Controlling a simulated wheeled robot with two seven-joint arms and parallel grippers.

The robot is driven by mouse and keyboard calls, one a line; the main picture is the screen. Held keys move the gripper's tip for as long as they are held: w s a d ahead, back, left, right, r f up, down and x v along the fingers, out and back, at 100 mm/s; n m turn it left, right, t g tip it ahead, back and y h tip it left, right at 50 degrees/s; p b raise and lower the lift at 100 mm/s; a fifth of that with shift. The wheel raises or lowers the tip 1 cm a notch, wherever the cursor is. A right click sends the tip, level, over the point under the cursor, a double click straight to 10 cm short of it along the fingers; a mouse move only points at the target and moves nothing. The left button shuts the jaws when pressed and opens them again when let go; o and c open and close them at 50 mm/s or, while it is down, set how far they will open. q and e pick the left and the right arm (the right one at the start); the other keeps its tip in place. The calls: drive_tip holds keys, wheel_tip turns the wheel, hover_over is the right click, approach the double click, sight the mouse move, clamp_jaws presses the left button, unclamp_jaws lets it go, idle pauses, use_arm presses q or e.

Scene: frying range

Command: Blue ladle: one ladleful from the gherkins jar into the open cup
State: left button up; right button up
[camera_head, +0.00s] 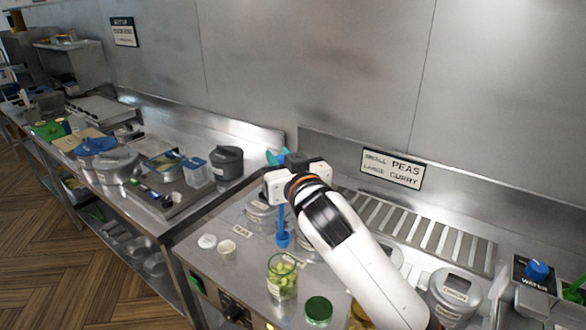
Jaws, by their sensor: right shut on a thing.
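My right gripper (280,181) is shut on the blue ladle (281,218), whose handle hangs down roughly upright. The ladle's bowl shows behind the gherkins jar and to the right of the cup; what it holds cannot be told. The gherkins jar (282,277) is clear glass with green pieces inside and stands open on the steel counter. A green lid (318,310) lies to its right. The open cup (227,251) is small and whitish, left of the jar, with a white lid (207,241) beside it. My left gripper is not in view.
Lidded grey pots (453,296) stand at the right, partly behind my arm. A slatted grate (420,228) runs along the back. Another counter with containers (227,162) extends to the left.

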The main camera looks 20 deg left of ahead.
drive_tip(key=f+b, duration=0.2)
drive_tip(key=f, duration=0.1)
drive_tip(key=s+f+b, duration=0.1)
drive_tip(key=f+b, duration=0.2)
drive_tip(key=f, duration=0.1)
drive_tip(key=f+b, duration=0.2)
drive_tip(key=f, duration=0.1)
drive_tip(key=shift+s+f, duration=0.15)
drive_tip(key=shift+s, duration=0.05)
drive_tip(key=shift+w+f+b, duration=0.1)
drive_tip(key=shift+f+b, duration=0.35)
drive_tip(key=shift+f, duration=0.2)
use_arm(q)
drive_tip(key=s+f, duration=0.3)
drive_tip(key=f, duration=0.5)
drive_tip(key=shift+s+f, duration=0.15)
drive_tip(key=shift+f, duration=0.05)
use_arm(e)
drive_tip(key=shift+f, duration=0.15)
wheel_tip(320, 180, up, 12)
drive_tip(key=p, duration=1.1)
drive_tip(key=shift+r, duration=0.2)
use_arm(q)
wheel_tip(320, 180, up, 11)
use_arm(e)
drive_tip(key=shift+f, duration=0.1)
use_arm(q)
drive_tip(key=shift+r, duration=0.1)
